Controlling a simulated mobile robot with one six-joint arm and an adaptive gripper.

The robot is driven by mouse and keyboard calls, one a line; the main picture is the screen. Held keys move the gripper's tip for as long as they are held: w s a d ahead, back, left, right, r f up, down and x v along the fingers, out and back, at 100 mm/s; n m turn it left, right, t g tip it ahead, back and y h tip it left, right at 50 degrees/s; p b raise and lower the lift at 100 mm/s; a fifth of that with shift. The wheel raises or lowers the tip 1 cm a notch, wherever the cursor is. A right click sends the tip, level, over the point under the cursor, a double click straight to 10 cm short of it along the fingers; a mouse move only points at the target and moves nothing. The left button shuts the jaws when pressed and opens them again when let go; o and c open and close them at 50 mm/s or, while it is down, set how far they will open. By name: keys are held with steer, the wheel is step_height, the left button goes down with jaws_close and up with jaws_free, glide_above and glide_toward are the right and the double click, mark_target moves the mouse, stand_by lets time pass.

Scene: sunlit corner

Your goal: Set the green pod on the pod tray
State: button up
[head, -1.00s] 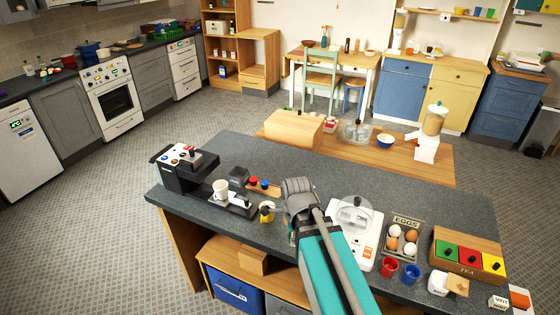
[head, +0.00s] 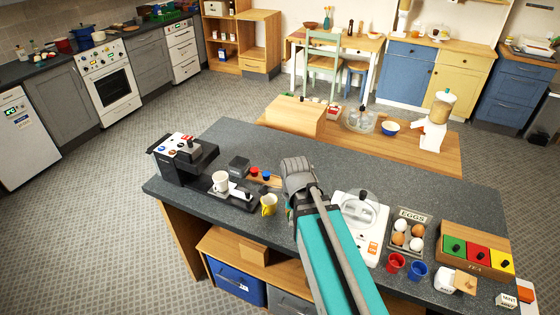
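The pod tray (head: 281,183) is a small wooden tray on the dark counter (head: 400,185). A red pod (head: 253,174) and a blue pod (head: 266,175) stand on its left part. Its right end runs behind my gripper. My gripper (head: 294,164) is over the counter just right of these pods, seen from behind. Its fingertips are hidden by its own body, so I cannot tell whether it is open or shut. I do not see the green pod; whether it is in my gripper is hidden.
A black coffee machine (head: 183,160) with a white cup (head: 221,182) stands left. A yellow mug (head: 269,204) is close to my gripper. Right are a white appliance (head: 376,247), an egg tray (head: 417,216) and a tea box (head: 478,231). The counter behind my gripper is clear.

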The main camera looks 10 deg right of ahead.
glide_above(279, 183)
steer(key=shift+w+f+b, duration=0.1)
steer(key=shift+f+b, duration=0.3)
steer(key=shift+f, duration=0.15)
steer(key=shift+f+b, duration=3.85)
steer(key=shift+b, duration=0.15)
steer(key=shift+f+b, duration=0.5)
steer(key=o, duration=0.8)
steer(key=shift+c, duration=0.2)
steer(key=shift+o, duration=0.8)
